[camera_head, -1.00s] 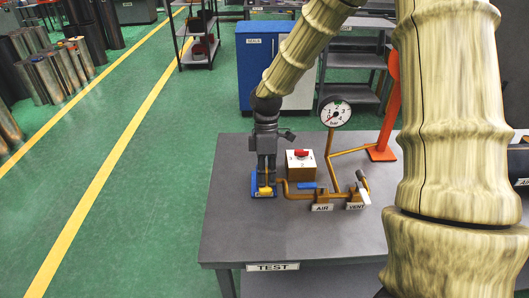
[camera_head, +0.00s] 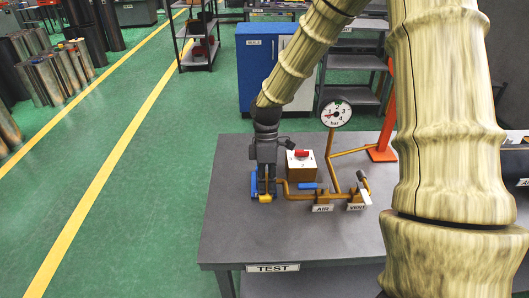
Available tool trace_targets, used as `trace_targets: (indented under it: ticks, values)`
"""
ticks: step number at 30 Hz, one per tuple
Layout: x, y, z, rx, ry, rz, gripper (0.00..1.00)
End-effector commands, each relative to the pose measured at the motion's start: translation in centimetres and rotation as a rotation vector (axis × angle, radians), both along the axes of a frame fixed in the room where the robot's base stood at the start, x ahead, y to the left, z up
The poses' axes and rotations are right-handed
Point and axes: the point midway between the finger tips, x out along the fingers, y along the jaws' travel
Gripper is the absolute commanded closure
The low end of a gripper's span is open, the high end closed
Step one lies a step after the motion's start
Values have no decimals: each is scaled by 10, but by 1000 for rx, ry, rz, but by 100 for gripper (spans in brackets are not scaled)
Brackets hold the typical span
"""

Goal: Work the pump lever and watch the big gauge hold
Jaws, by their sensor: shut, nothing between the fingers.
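My gripper (camera_head: 265,192) points down at the left of the test bench, its fingers shut. It is right at a small blue and yellow unit, which seems to be the pump; the blue part (camera_head: 254,186) shows left of the fingers and the yellow part (camera_head: 265,198) at their tips. The fingers hide much of it, so I cannot make out the lever or whether they touch it. The big round gauge (camera_head: 336,112), marked in bar, stands upright on an orange pipe behind; its needle points left, near the low end, too small to read exactly.
On the bench (camera_head: 290,235) are the AIR valve with a blue handle (camera_head: 307,186), the VENT valve (camera_head: 358,194) and a box with a red knob (camera_head: 302,154). An orange stand (camera_head: 385,140) is at the back right. The bench's front is clear.

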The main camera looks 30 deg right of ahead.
Motion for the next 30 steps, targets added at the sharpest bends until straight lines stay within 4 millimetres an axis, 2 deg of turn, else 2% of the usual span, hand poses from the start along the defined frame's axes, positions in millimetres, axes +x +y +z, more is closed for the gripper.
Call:
trace_targets:
  ticks: [7, 15, 30]
  values:
    - [0, 0, -2, 0, 0, 0, 100]
    - [0, 0, -15, 0, 0, 0, 100]
    - [0, 0, -2, 0, 0, 0, 100]
